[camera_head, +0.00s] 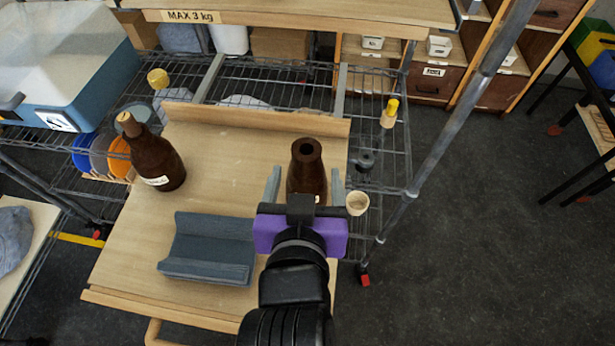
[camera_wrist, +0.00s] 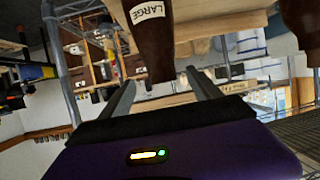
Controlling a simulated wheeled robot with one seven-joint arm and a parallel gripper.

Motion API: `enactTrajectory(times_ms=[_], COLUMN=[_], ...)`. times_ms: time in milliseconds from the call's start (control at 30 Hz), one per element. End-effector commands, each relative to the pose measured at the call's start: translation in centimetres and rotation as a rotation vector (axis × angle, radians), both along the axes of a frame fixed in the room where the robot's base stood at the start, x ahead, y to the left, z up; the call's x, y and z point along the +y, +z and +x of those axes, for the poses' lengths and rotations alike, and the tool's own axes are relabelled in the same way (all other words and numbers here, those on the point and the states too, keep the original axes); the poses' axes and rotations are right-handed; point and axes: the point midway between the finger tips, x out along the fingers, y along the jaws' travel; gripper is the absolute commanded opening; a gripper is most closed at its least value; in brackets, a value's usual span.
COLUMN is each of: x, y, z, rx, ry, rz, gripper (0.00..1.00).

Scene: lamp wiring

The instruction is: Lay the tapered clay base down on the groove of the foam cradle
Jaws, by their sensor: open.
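A brown tapered clay base (camera_head: 307,168) stands upright on the wooden board, with a dark hole in its narrow top. My gripper (camera_head: 305,180) is open, with its grey fingers on either side of the base. Finger contact is not clear. In the wrist view the brown base (camera_wrist: 151,52) with a "LARGE" label hangs from the top edge, between and beyond my open fingers (camera_wrist: 160,92). The blue-grey foam cradle (camera_head: 210,247) lies on the board left of my gripper. Its groove runs roughly left to right and is empty. My gripper body hides the foot of the base.
A second brown bottle-shaped base (camera_head: 155,160) with a tan top and pale label stands at the board's left. A raised wooden strip (camera_head: 255,118) bounds the back of the board (camera_head: 230,185). A small cream cup (camera_head: 357,203) sits right of my gripper. A shelf (camera_head: 300,12) overhangs behind.

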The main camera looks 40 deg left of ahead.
Motion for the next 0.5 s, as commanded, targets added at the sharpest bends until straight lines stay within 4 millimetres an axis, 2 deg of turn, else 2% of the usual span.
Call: enactTrajectory(times_ms=[500], x=[3.7], y=[-2.0], z=[4.5], rx=[0.002], ry=[0.000], rz=[-0.001], gripper=[0.73])
